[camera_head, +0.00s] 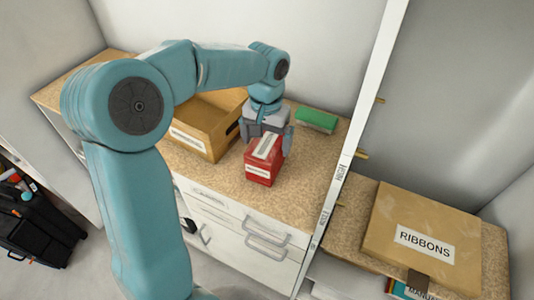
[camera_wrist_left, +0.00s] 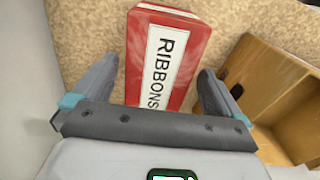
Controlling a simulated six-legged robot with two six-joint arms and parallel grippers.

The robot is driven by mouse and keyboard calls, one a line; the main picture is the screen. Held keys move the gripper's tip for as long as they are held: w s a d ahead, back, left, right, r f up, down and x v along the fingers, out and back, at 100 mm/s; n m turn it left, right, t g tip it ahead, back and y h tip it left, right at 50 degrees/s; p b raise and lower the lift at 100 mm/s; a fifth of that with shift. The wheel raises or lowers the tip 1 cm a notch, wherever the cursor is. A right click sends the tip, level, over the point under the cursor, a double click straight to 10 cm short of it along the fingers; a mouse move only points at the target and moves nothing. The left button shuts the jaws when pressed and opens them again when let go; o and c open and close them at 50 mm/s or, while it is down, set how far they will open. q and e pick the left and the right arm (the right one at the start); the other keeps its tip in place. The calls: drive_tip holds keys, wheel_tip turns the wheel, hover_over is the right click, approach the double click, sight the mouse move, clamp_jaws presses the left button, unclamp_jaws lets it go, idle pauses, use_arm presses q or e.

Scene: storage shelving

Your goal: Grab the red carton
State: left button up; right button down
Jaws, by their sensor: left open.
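The red carton (camera_head: 259,172) stands on the speckled countertop below my left gripper in the head view. It has white labels; the one on its top reads RIBBONS in the left wrist view, where the carton (camera_wrist_left: 183,34) lies between the two fingers. My left gripper (camera_head: 267,142) is open, with one finger on each side of the carton. I cannot tell whether the fingers touch it. In the left wrist view the gripper (camera_wrist_left: 155,90) shows a gap on the left of the carton and a smaller one on the right. My right gripper is not in view.
An open tan box (camera_head: 203,132) stands just left of the carton. A green item (camera_head: 316,119) lies behind it to the right. A white upright post (camera_head: 356,130) divides the counter from a shelf with a RIBBONS cardboard box (camera_head: 422,240). Drawers are below.

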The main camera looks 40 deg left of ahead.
use_arm(q)
drive_tip(key=f, duration=0.2)
drive_tip(key=shift+w+f, duration=0.25)
drive_tip(key=shift+f, duration=0.15)
drive_tip(key=shift+s+f, duration=0.2)
drive_tip(key=shift+f, duration=0.1)
drive_tip(key=shift+w, duration=0.2)
drive_tip(key=c, duration=0.7)
drive_tip(key=shift+s, duration=0.15)
drive_tip(key=c, duration=0.4)
drive_tip(key=shift+o, duration=0.2)
